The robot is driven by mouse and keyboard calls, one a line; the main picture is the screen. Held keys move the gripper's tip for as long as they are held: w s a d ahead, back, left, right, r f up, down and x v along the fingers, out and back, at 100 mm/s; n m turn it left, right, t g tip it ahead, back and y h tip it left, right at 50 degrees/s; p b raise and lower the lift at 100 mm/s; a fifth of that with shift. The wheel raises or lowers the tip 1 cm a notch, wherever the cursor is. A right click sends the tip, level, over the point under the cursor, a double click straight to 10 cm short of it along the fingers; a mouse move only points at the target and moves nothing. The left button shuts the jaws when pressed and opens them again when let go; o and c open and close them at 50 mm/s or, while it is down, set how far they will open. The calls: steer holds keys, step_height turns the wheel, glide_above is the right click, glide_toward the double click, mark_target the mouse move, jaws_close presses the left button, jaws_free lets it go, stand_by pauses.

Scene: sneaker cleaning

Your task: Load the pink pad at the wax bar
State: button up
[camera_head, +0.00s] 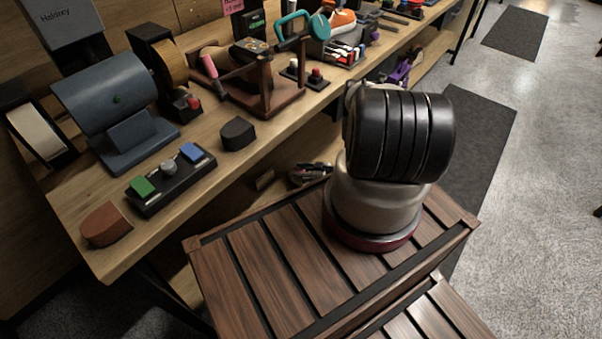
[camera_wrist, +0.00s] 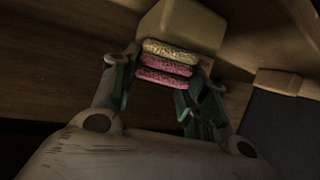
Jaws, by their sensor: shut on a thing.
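In the wrist view my gripper (camera_wrist: 160,75) is closed around a small layered pad, with one greenish finger on each side. The pink pad (camera_wrist: 165,66) shows pink bands and a pale yellow band along its top. A pale yellow block (camera_wrist: 181,24), which looks like the wax bar, lies directly beyond the pad. The pad's yellow edge overlaps the block's lower side in the picture; I cannot tell whether they touch. In the head view my gripper is hidden behind my arm or cannot be made out.
The wooden bench (camera_head: 75,205) carries a blue-grey machine (camera_head: 105,95), a black tray with green and blue blocks (camera_head: 172,180), a brown rounded block (camera_head: 106,225) and a dark block (camera_head: 237,133). A brown rack (camera_head: 270,95) stands farther back. Floor at right is open, with dark mats (camera_head: 480,130).

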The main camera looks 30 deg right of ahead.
mark_target(301, 172)
steer(key=shift+r, duration=3.4)
